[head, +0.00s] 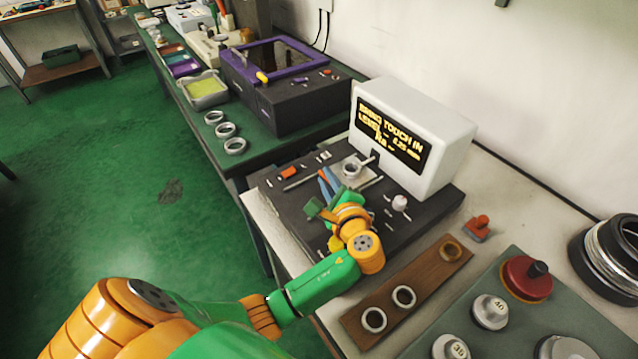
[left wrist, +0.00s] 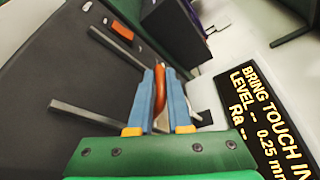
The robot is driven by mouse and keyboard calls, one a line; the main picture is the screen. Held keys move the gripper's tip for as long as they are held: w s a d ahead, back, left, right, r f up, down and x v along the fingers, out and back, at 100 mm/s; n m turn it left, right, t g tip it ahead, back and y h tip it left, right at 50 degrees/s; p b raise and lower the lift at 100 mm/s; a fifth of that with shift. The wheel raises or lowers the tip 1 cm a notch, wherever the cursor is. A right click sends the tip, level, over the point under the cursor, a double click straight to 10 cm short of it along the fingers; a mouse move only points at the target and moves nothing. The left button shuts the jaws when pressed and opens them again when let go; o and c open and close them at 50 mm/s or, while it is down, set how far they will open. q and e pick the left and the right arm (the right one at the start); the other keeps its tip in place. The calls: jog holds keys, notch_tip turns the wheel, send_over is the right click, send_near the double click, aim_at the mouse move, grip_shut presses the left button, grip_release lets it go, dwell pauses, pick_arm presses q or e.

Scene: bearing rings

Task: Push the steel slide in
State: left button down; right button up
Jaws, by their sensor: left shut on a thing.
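The dark instrument base (head: 420,207) carries a white display unit (head: 430,130) whose screen reads "BRING TOUCH IN", "LEVEL --", "0.25 mm" and "Ra --". A pale steel plate (head: 369,182), which looks like the slide, sits in front of the screen with a metal ring (head: 351,167) on it. My left gripper (head: 326,181) is at the left side of this plate, low over the base. In the left wrist view its blue fingers (left wrist: 160,97) are shut on a red-brown, upright handle-like piece (left wrist: 160,80). Steel bars (left wrist: 95,118) lie beside it. The fingers hide how the handle joins the slide.
A wooden board (head: 425,275) with several rings lies in front of the base. An orange stamp (head: 478,228) and a grey-green tray (head: 510,310) with numbered knobs are to the right. A purple-framed box (head: 280,80) stands behind.

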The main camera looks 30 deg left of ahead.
pick_arm(q)
jog(key=shift+w+r, duration=0.15)
jog(key=shift+r, duration=0.15)
jog(key=c, duration=1.3)
grip_release()
jog(key=o, duration=0.4)
jog(key=shift+w+d, duration=0.1)
jog(key=shift+d, duration=0.05)
jog(key=shift+c, duration=0.2)
jog(key=shift+o, duration=0.3)
jog(key=shift+w+d+f, duration=0.15)
jog(key=shift+w+f, duration=0.15)
jog(key=shift+s, duration=0.1)
pick_arm(e)
jog(key=shift+a, duration=0.3)
pick_arm(q)
jog(key=shift+s, duration=0.2)
jog(key=v, duration=0.6)
jog(key=shift+s+d+r, duration=0.15)
jog(key=shift+s+d, duration=0.15)
pick_arm(e)
jog(key=shift+d+f, duration=0.1)
jog(key=shift+f, duration=0.1)
pick_arm(q)
jog(key=shift+a, duration=0.1)
